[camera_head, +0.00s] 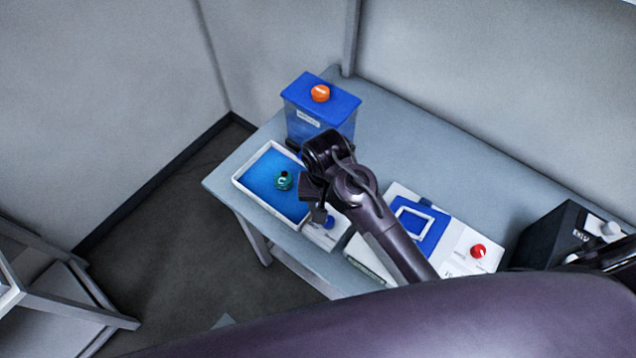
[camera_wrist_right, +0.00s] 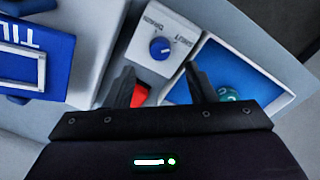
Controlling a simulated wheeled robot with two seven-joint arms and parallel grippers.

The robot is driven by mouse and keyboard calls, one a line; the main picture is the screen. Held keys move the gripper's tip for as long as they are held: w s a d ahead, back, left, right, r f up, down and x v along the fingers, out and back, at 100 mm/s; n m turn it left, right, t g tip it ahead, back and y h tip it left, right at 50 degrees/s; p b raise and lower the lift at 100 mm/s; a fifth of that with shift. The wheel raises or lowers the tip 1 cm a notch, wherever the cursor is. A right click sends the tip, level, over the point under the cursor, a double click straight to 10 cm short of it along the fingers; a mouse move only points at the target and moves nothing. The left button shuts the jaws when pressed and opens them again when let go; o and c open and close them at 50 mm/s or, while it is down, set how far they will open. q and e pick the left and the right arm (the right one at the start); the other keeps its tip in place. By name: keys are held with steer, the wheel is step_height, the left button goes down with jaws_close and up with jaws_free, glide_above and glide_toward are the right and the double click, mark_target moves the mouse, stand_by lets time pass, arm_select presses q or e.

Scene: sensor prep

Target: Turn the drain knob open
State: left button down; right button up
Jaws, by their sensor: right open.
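The drain knob (camera_wrist_right: 160,48) is a small blue round knob on a white box (camera_wrist_right: 143,63) lettered DRAIN and SHUT in the right wrist view. A pale mark shows on the knob; its exact direction is hard to tell. In the head view the blue knob (camera_head: 329,222) sits beside the blue tray, partly crowded by my arm. My right gripper (camera_head: 312,202) is open above this area. In the right wrist view its fingers (camera_wrist_right: 159,80) are spread and empty, with the knob beyond and between the tips. My left gripper is not in view.
A white-rimmed blue tray (camera_head: 238,181) holds a teal round object (camera_head: 284,180). A clear tank (camera_head: 318,127) with blue lid and orange knob (camera_head: 320,93) stands behind. A white panel (camera_head: 458,252) has a red knob (camera_head: 478,251). A black box (camera_head: 545,240) stands right.

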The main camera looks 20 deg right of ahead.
mark_target(328, 220)
steer(key=shift+w+f, duration=0.2)
steer(key=shift+w, duration=0.35)
steer(key=shift+f, duration=0.3)
steer(key=f, duration=0.1)
steer(key=s+f+p, duration=0.1)
steer(key=f, duration=0.2)
steer(key=shift+s+d+f+p, duration=0.15)
steer(key=shift+s+f+p, duration=0.1)
steer(key=shift+s+p, duration=0.15)
steer(key=shift+w+f, duration=0.4)
steer(key=shift+f, duration=0.65)
steer(key=shift+r, duration=0.1)
steer(key=c, duration=1)
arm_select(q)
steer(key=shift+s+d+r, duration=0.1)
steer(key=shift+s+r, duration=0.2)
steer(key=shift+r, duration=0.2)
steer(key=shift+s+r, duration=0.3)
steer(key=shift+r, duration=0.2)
